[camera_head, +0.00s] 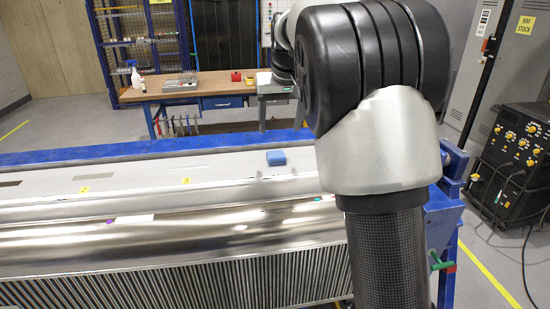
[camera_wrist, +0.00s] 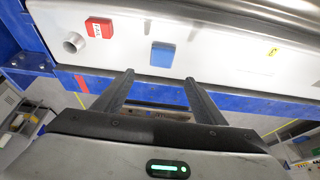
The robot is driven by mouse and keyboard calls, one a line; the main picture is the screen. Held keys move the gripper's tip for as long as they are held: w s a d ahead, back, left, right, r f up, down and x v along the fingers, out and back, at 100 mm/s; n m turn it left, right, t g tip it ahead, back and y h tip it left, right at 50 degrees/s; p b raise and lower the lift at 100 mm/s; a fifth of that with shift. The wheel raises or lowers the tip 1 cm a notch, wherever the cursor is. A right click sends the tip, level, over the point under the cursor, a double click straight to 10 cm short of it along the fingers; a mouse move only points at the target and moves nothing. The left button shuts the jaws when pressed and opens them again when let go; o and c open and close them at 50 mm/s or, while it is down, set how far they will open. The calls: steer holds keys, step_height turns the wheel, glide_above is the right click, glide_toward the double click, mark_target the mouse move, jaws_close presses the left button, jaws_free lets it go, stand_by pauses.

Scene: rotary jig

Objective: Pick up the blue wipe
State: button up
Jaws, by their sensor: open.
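The blue wipe (camera_head: 276,158) is a small blue block-like pad lying on the pale flat top of the metal jig, towards its far edge, in the head view. In the wrist view the blue wipe (camera_wrist: 162,54) lies on the pale metal surface beyond my fingertips, roughly centred between them. My gripper (camera_wrist: 158,78) is open and empty, its two dark fingers apart and short of the wipe in the picture.
In the wrist view a red labelled block (camera_wrist: 99,27) and a round metal stub (camera_wrist: 73,42) are near the wipe. A blue beam (camera_head: 130,152) runs along the jig's far edge. A wooden workbench (camera_head: 195,88) stands behind; a black machine (camera_head: 515,150) is at right.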

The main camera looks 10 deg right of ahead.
glide_above(276, 154)
steer(key=s, duration=0.2)
step_height(276, 154, down, 6)
steer(key=shift+d+r, duration=0.15)
steer(key=shift+r, duration=0.1)
steer(key=x, duration=0.4)
steer(key=shift+s+f, duration=0.3)
steer(key=shift+w+f+p, duration=0.2)
steer(key=shift+f+p, duration=0.1)
steer(key=shift+f, duration=0.1)
steer(key=c, duration=1.1)
step_height(276, 154, up, 10)
steer(key=shift+r, duration=0.1)
